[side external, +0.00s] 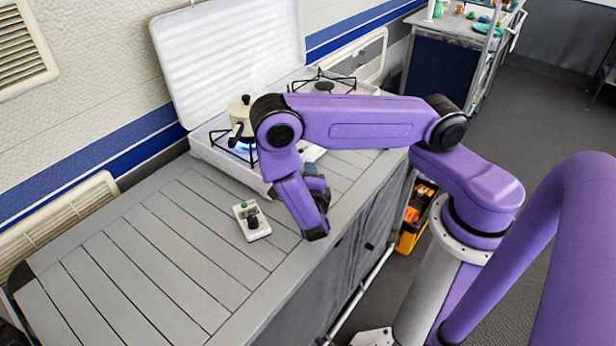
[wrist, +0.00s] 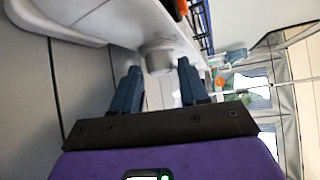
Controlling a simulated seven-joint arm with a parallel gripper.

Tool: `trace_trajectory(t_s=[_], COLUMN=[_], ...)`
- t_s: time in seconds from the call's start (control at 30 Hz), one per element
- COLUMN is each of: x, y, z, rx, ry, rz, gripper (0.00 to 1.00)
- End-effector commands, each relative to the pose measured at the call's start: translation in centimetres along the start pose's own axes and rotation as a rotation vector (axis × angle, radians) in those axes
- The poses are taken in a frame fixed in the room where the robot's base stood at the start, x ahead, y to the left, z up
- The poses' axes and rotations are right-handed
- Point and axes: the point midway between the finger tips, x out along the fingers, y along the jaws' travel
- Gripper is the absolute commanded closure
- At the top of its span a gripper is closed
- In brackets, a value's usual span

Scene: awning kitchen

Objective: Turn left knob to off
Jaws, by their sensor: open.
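The white stove (side external: 213,157) stands on the counter with its lid up. A cream pot (side external: 241,112) sits on its left burner, and a blue flame (side external: 243,147) shows under it. My gripper (side external: 314,172) is low at the stove's front, partly hidden by my arm. In the wrist view my gripper (wrist: 160,78) is open, with two blue fingers apart. My arm hides the knobs in the side view.
A small white box (side external: 252,221) with a black knob and green button lies on the counter left of my gripper. The slatted counter (side external: 150,255) is clear at the left. The right burner grate (side external: 322,82) is empty. The raised lid (side external: 230,60) stands behind.

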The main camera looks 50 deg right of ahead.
Motion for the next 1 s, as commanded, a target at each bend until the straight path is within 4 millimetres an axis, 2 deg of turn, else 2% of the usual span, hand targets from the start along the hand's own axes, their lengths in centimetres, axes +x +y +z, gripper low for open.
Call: trace_trajectory(t_s=[0.33, 0.4, 0.47, 0.77, 1.0], x=[0.36, 0.35, 0.35, 0.32, 0.32], y=[-0.02, -0.02, -0.02, -0.1, -0.43], z=[-0.03, -0.03, -0.03, 0.0, 0.02], rx=[0.0, 0.0, 0.0, 0.014, 0.086], ry=[0.001, 0.001, 0.001, 0.001, 0.005], rz=[-0.001, -0.001, -0.001, 0.017, 0.102], gripper=[0.56, 0.79, 0.97, 0.97, 0.97])
